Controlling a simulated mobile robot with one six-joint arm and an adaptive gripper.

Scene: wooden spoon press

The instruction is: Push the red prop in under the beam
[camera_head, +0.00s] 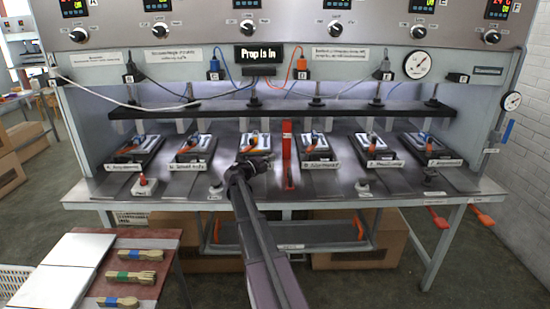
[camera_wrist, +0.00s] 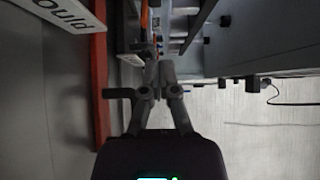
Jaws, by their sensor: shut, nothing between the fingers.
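The red prop (camera_head: 287,153) stands upright below the long black beam (camera_head: 335,109), right of centre on the press deck. Its top is close to the beam's underside; I cannot tell whether they touch. A red foot shows at its base. In the wrist view a red upright bar, seemingly the prop (camera_wrist: 100,85), runs along the left of my gripper (camera_wrist: 159,58). My gripper is shut and empty. In the head view my gripper (camera_head: 256,156) is just left of the prop, over the deck; a gap shows between them.
A black sign (camera_head: 268,53) reads "Prop is in". Several clamped stations line the deck (camera_head: 325,186) on both sides of the prop. Posts hang from the beam. A side table (camera_head: 80,262) with wooden utensils stands front left. Red handles (camera_head: 437,217) stick out at the right.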

